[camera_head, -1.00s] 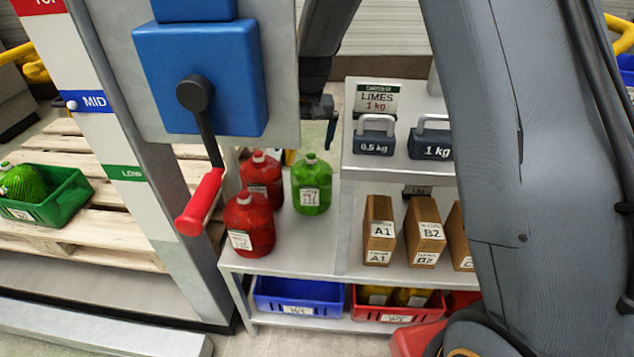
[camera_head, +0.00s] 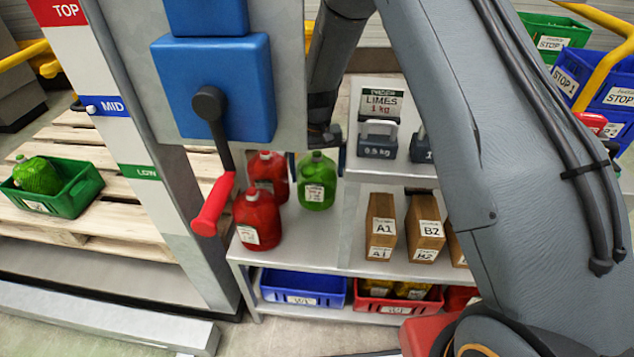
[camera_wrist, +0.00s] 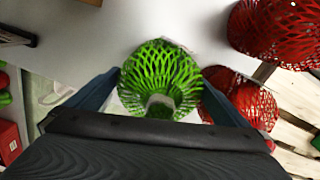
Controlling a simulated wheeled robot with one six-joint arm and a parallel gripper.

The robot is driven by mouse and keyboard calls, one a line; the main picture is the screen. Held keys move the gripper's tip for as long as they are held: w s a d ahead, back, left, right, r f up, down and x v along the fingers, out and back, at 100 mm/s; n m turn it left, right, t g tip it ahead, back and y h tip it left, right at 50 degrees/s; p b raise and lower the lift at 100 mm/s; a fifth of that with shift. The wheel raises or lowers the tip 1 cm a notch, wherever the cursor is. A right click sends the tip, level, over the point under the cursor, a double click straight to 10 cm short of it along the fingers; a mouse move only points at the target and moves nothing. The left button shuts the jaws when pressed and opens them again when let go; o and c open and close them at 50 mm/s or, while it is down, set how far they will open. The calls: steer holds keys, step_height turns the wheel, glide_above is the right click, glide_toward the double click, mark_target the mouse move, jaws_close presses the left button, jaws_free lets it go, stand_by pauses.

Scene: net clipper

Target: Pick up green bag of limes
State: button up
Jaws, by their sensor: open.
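The green net bag of limes (camera_head: 317,181) stands upright on the grey shelf, with a white label on its front. In the wrist view the green bag (camera_wrist: 160,75) lies between the two spread blue fingers of my gripper (camera_wrist: 160,92). My gripper (camera_head: 320,160) is open above and around the bag's top. Whether a finger touches the bag cannot be told. A red bag (camera_wrist: 240,98) sits close beside the right finger.
Two red bags (camera_head: 257,219) stand left of the green one. A raised shelf with weights (camera_head: 377,143) is to the right, boxes (camera_head: 381,225) below it. A blue panel with a red-handled lever (camera_head: 213,204) is near left. Another green bag lies in a green crate (camera_head: 80,193).

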steer(key=shift+f, duration=0.15)
steer(key=c, duration=1.7)
steer(key=shift+o, duration=0.2)
